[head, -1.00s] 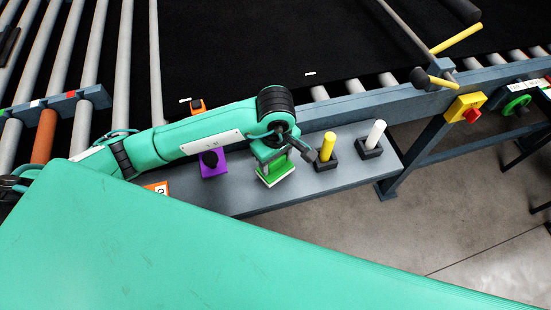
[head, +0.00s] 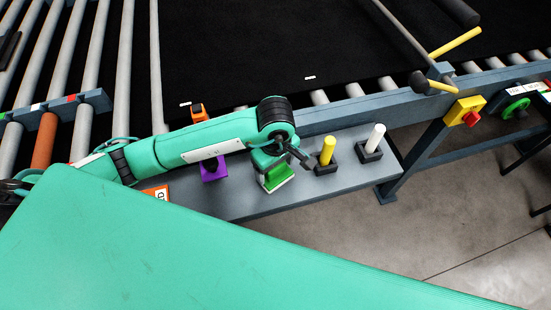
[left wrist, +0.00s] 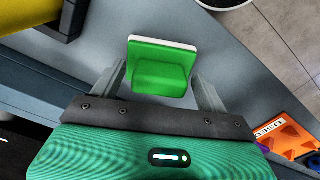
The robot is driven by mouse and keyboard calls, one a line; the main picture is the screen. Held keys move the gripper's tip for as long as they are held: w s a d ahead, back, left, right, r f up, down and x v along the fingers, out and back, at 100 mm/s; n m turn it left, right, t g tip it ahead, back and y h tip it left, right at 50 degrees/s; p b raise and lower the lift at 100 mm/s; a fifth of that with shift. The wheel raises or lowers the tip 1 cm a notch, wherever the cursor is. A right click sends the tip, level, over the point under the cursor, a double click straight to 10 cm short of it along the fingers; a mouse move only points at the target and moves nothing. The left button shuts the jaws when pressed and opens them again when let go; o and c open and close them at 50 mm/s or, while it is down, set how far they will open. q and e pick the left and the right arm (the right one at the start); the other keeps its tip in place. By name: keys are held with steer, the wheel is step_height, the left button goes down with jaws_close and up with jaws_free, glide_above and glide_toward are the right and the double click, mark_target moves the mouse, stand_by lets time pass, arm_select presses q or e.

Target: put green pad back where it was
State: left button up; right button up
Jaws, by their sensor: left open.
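The green pad (head: 278,176) with a white edge sits on the grey shelf below my left gripper (head: 272,160) in the head view. In the left wrist view the green pad (left wrist: 160,75) lies in front of and between the fingers of my left gripper (left wrist: 159,76). The fingers are apart, one on each side of it, with gaps showing. I cannot tell how far down beside the pad the fingertips reach. My right gripper is in neither view.
A yellow peg (head: 328,150) and a white peg (head: 375,138) stand on dark bases to the right. A purple block (head: 213,173) is at the left, partly behind my arm. An orange sign (head: 159,192) lies farther left. The roller belt (head: 230,50) runs behind.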

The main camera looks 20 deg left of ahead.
arm_select(q)
step_height(320, 180, up, 11)
steer(key=b, duration=0.3)
steer(key=shift+f, duration=0.2)
steer(key=shift+r, duration=0.8)
